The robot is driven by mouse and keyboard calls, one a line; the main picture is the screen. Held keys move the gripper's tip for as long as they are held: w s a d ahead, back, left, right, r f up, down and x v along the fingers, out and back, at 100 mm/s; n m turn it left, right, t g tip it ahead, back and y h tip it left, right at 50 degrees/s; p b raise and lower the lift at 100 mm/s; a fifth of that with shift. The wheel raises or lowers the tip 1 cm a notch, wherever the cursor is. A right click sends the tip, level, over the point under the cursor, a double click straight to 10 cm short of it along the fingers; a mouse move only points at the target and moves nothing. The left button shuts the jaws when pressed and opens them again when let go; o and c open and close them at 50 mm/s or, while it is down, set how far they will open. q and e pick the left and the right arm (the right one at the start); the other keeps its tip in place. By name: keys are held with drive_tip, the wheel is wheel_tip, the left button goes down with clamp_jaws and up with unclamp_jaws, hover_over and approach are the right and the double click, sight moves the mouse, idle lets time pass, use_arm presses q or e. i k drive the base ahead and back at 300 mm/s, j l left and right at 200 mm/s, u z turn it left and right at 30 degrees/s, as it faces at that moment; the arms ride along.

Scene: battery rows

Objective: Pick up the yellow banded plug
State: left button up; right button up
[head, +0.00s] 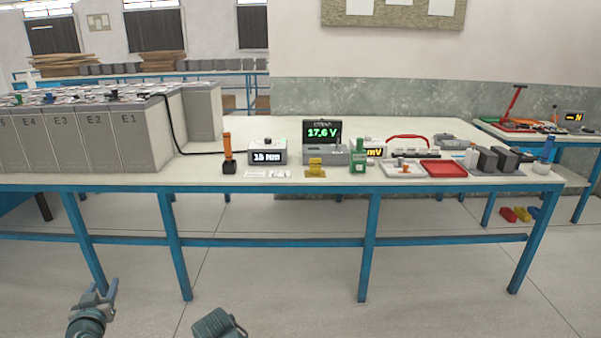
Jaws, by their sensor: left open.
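I cannot make out a plug with a yellow band for certain at this distance. A yellow block (315,165) stands on a small yellow base near the table's front edge. A white tray (390,170) beside it holds small items, one of them orange, too small to identify. My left gripper (101,291) is open and empty, low in front of the table at the lower left. My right gripper (238,327) shows only in part at the bottom edge; its jaws are unclear. Both are well away from the tabletop things.
The long table (220,178) has blue legs. Grey battery cells (138,138) fill its left end. A torque display (266,153), a voltage meter (322,133), a green bottle-like item (357,157) and a red tray (443,169) stand to the right. The floor in front is clear.

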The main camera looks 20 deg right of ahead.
sight(314, 163)
drive_tip(key=i+l+z, duration=0.35)
drive_tip(key=i+l, duration=0.45)
drive_tip(key=l, duration=0.4)
drive_tip(key=i+l+z, duration=0.4)
drive_tip(key=i+l, duration=0.5)
drive_tip(key=l, duration=0.1)
